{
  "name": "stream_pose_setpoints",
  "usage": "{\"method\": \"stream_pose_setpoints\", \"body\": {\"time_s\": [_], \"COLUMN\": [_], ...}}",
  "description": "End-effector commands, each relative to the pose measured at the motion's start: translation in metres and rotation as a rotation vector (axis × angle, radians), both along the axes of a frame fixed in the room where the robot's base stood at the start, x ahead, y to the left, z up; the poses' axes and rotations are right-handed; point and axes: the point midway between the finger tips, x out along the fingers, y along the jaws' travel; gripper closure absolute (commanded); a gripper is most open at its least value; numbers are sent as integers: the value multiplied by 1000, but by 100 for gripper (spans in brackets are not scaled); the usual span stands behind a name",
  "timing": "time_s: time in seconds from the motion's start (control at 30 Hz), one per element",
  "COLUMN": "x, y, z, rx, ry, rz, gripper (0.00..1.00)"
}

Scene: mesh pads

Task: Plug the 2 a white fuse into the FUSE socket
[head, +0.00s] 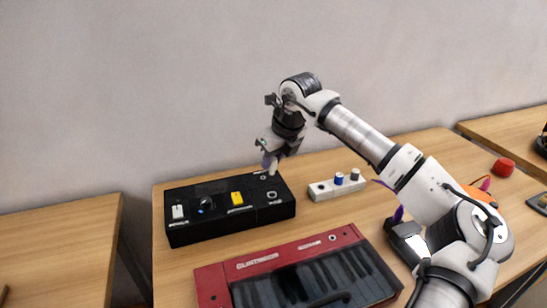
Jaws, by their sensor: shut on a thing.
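My gripper (269,164) points down over the right end of a black box (230,226). It is shut on a small pale piece, which looks like the white fuse (273,170). The fuse's lower end is at or just above the box top, near its back right corner. I cannot tell whether it is in a socket or above it. The box top carries a white part (178,212), a yellow part (237,198), and small round fittings with labels too small to read, so I cannot pick out the FUSE label.
A white block (324,191) holding a blue piece (339,179) and a grey piece (355,174) stands right of the box. A red keyboard (213,281) lies in front. A red object (503,167) is at the far right. My arm reaches in from the right.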

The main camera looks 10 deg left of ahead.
Motion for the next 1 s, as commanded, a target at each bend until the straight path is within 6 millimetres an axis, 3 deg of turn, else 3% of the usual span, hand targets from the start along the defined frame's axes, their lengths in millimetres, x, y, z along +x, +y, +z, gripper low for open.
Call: {"method": "stream_pose_setpoints", "body": {"time_s": [0.27, 0.7, 1.0], "x": [0, 0, 0], "y": [0, 0, 0], "z": [-12, -53, -58], "rx": [1, 0, 1], "ry": [-1, 0, 0], "rz": [0, -1, -1], "gripper": [100, 100, 100]}}
